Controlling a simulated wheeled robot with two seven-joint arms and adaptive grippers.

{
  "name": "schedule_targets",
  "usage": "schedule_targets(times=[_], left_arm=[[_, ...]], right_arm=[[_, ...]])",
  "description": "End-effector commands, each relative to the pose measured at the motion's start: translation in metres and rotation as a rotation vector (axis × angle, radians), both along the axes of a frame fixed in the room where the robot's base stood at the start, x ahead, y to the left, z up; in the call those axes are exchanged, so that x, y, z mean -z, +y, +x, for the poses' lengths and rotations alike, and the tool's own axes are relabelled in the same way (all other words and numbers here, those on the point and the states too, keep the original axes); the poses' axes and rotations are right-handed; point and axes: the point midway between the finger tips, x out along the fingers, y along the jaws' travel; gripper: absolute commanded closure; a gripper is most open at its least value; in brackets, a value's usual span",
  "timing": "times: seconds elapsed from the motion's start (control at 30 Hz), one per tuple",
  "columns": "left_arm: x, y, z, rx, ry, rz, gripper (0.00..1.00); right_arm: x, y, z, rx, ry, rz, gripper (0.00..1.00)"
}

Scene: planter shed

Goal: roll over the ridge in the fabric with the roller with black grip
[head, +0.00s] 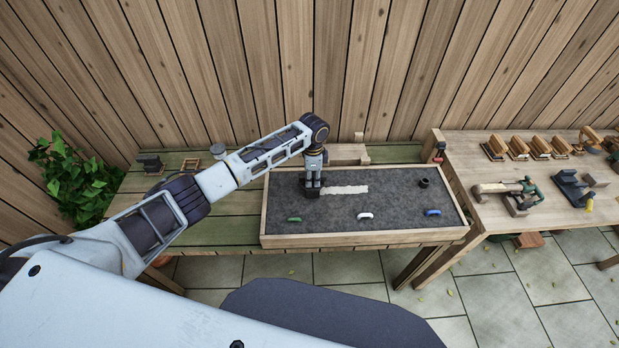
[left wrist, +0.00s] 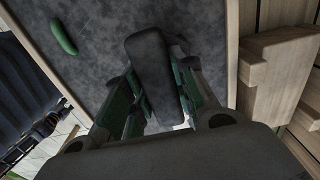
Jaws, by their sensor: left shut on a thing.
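A dark grey fabric (head: 390,195) lies in a shallow wooden tray on the bench. A pale, ragged strip (head: 347,190), which looks like the ridge, runs left to right across its middle. My left gripper (head: 312,188) points down at the strip's left end and is shut on a dark tool, which looks like the roller with black grip (head: 311,194). In the left wrist view the dark grip (left wrist: 148,62) sits between the fingers. The gripper hides most of the tool, so I cannot tell whether it touches the fabric. My right gripper is out of view.
Green (head: 294,219), white (head: 364,216) and blue (head: 433,212) pieces lie along the tray's front. A black cylinder (head: 424,182) stands at its right. A wooden block (head: 348,154) sits behind the tray. The right table (head: 470,155) holds several tools. A wooden fence closes the back.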

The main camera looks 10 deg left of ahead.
Motion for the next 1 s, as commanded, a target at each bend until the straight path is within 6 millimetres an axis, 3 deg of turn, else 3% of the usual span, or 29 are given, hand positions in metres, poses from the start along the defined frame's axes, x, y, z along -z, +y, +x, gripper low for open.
schedule_targets(times=[0.47,1.0], left_arm=[[0.001,-0.003,0.0,0.001,0.003,0.001,1.0],[0.001,-0.022,0.006,0.0,0.002,0.0,1.0]], right_arm=[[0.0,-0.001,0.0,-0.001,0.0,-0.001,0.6],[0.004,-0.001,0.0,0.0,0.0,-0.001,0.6]])
